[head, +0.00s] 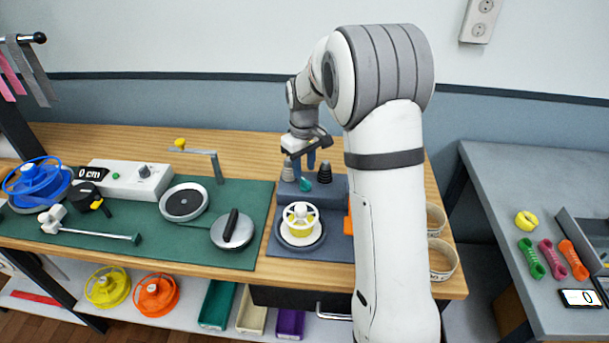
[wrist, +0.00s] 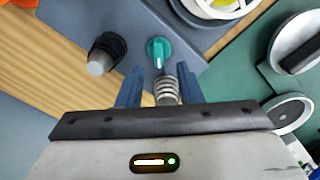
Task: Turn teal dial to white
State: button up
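The teal dial (head: 305,185) sits on the blue-grey panel (head: 333,195) on the wooden table, below my gripper (head: 304,161) in the head view. In the wrist view the dial (wrist: 158,48) shows a raised grip with a pale line towards its lower end. My gripper (wrist: 160,88) is open, its two blue fingers apart. The dial appears beyond the fingertips, and I see no contact. I cannot make out a white mark around the dial.
A ribbed grey post (wrist: 166,90) shows between the fingers in the wrist view. A dark ribbed post (head: 325,173) stands beside the dial. A white wheel with yellow (head: 300,216) is in front. A green mat (head: 160,235) with dials and levers lies left.

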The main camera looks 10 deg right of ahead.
aim_at(304, 179)
jog(key=shift+r, duration=1.9)
